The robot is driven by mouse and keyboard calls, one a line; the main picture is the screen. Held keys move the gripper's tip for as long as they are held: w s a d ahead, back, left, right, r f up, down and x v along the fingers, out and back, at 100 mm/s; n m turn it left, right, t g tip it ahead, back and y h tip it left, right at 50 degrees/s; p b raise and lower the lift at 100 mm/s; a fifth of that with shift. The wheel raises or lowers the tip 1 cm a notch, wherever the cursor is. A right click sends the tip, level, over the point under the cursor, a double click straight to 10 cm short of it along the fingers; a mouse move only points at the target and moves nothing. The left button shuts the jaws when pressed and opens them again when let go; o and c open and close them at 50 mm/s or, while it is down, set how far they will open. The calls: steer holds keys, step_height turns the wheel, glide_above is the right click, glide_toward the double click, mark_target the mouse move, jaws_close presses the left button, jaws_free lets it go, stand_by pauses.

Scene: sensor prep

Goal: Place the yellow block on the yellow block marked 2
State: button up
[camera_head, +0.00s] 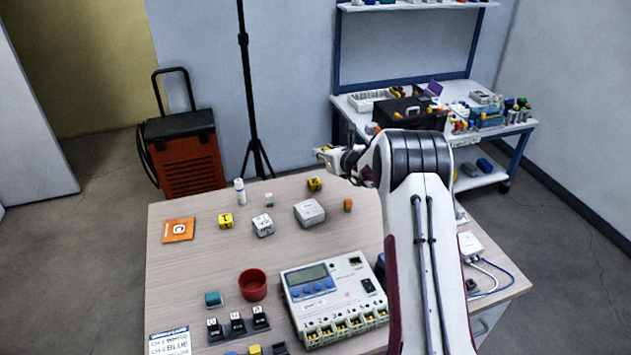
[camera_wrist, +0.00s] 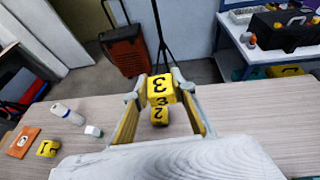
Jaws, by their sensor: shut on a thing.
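My gripper (camera_head: 326,151) is shut on a yellow block marked 3 (camera_wrist: 161,86), held between its two fingertips (camera_wrist: 158,92). In the head view, the gripper is raised above the far part of the table, and the held block is mostly hidden at its tip. The yellow block marked 2 (camera_head: 314,184) stands on the table near the far edge, below the gripper with a gap between. In the wrist view, block 2 (camera_wrist: 160,117) shows just under the held block, partly covered by it. A yellow block marked 1 (camera_head: 226,221) stands farther left.
On the wooden table (camera_head: 185,285) are a white box (camera_head: 310,213), white cube (camera_head: 263,226), orange cube (camera_head: 348,205), white bottle (camera_head: 240,191), orange card (camera_head: 178,230), red cup (camera_head: 253,285) and a meter device (camera_head: 330,300). The table's far edge lies close behind block 2.

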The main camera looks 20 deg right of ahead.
steer(key=w+a, duration=0.1)
steer(key=a+m+h, duration=0.1)
steer(key=shift+w+a+r, duration=0.35)
steer(key=shift+a+r, duration=0.05)
stand_by(0.4)
glide_above(315, 181)
steer(key=shift+f, duration=3.15)
steer(key=shift+f, duration=1.85)
steer(key=shift+f, duration=0.1)
steer(key=o, duration=0.9)
